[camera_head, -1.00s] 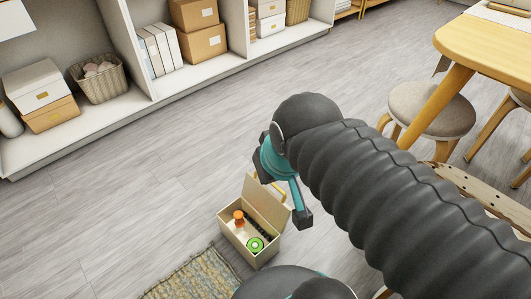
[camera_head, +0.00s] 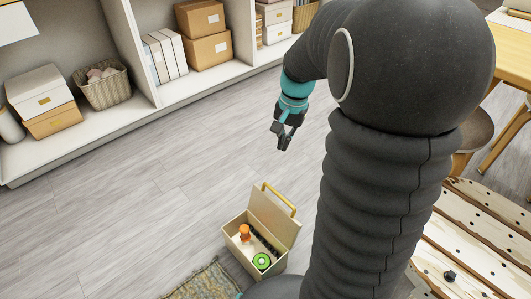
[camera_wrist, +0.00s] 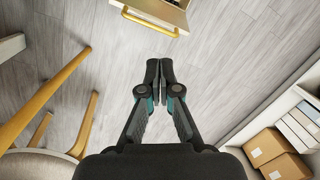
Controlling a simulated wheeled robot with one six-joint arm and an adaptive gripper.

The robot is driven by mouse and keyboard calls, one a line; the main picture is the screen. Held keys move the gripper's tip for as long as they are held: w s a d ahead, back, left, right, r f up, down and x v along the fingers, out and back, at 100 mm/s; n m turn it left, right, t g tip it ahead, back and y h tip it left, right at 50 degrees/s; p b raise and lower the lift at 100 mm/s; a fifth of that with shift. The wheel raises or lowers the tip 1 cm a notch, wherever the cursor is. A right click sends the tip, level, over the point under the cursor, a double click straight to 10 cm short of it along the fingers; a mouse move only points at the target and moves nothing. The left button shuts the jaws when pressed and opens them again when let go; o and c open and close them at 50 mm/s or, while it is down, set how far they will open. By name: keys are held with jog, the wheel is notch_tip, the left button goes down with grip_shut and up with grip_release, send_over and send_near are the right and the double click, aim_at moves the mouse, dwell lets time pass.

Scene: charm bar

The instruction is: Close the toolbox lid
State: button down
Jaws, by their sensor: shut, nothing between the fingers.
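The toolbox (camera_head: 238,256) is a small beige box on the floor, at the bottom centre of the head view. Its lid (camera_head: 273,215) stands open, tilted up on the box's far right side, with a yellow handle (camera_head: 280,199) on it. Inside lie an orange item (camera_head: 245,232), a green round item (camera_head: 262,261) and a dark strip. My gripper (camera_head: 283,146) is shut and empty, above the floor beyond the lid and apart from it. In the wrist view my gripper (camera_wrist: 166,64) points toward the yellow handle (camera_wrist: 150,22) at the top edge; most of the toolbox is out of frame there.
A white shelf unit (camera_head: 140,105) with boxes and a basket (camera_head: 104,88) runs along the back left. A rug (camera_head: 205,281) lies left of the toolbox. A pegboard-like wooden panel (camera_head: 475,240) is at the right. A stool (camera_wrist: 40,165) stands left in the wrist view. The middle floor is clear.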

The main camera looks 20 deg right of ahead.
jog(key=w+d+f+m+g+y+b, duration=0.1)
jog(key=w+d+f+m, duration=0.15)
jog(key=d+f, duration=0.4)
jog(key=w+d+f+m+g+y, duration=0.1)
jog(key=w+d+f+m, duration=0.15)
jog(key=f, duration=0.65)
jog(key=s+a+f+b, duration=0.1)
jog(key=s+a+f, duration=0.1)
jog(key=a+f, duration=0.4)
jog(key=shift+s+f+b, duration=0.3)
jog(key=shift+s+f, duration=0.05)
jog(key=shift+f, duration=1.4)
